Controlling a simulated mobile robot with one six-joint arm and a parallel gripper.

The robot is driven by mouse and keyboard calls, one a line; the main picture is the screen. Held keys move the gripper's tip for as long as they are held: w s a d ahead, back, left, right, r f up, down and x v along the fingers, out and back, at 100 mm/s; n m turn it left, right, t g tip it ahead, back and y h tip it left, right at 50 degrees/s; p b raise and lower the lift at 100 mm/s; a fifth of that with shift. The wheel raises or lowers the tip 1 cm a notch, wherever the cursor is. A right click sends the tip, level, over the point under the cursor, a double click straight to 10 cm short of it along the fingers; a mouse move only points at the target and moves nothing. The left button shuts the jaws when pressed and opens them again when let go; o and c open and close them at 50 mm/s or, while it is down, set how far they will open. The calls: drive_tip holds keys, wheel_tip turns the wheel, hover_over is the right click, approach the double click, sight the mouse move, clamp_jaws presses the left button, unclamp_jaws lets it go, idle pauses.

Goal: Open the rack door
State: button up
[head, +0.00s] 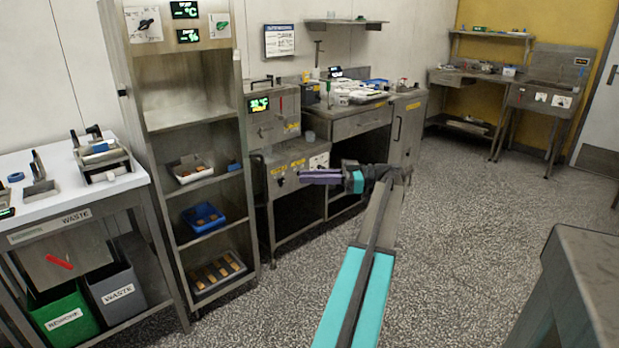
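The rack (163,121) is a tall grey metal cabinet left of the middle in the head view. Its shelves and their contents show plainly from the front. I cannot make out a door panel across the front, nor tell whether a clear one is there. My gripper (310,177) is right of the rack, pointing left in the picture, with nothing visible in it. Its dark purple fingers appear side-on and nearly overlap, so their gap is unclear. It looks apart from the rack.
Left of the rack is a white-topped table (60,195) over a green bin (63,318) and a grey bin (116,293). Metal machines (277,128) stand right of the rack. A dark counter corner (590,265) is at lower right. Speckled floor between is clear.

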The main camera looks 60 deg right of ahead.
drive_tip(key=shift+w+a+f, duration=0.15)
drive_tip(key=shift+w+f, duration=0.15)
clamp_jaws()
drive_tip(key=w+a+f+m+g, duration=0.2)
drive_tip(key=w+a+f, duration=0.5)
drive_tip(key=f, duration=0.3)
drive_tip(key=w+a+f+m+g+y, duration=0.1)
drive_tip(key=w+a+f+m+g, duration=0.15)
drive_tip(key=w+a+f, duration=0.6)
drive_tip(key=w+a+f+m+g, duration=0.1)
drive_tip(key=w+a+f+g, duration=0.1)
drive_tip(key=w+a+f, duration=0.65)
drive_tip(key=a+f+m+g, duration=0.1)
drive_tip(key=a+f+g, duration=0.3)
drive_tip(key=a+f, duration=0.75)
drive_tip(key=s+a+f+g+h, duration=0.1)
drive_tip(key=s+a+f+g, duration=0.25)
drive_tip(key=a+f, duration=0.55)
drive_tip(key=s+a+f+g+h, duration=0.25)
drive_tip(key=s+a+f, duration=0.25)
drive_tip(key=a+f, duration=0.45)
drive_tip(key=s+a+f+g+h, duration=0.2)
drive_tip(key=s+a+f+h, duration=0.1)
drive_tip(key=s, duration=0.5)
drive_tip(key=s+a+f+n+g+h, duration=0.1)
drive_tip(key=s+a+f+g+h, duration=0.1)
drive_tip(key=s+f, duration=0.5)
drive_tip(key=shift+s+a+h, duration=0.55)
drive_tip(key=shift+s+a, duration=0.35)
drive_tip(key=shift+a, duration=0.45)
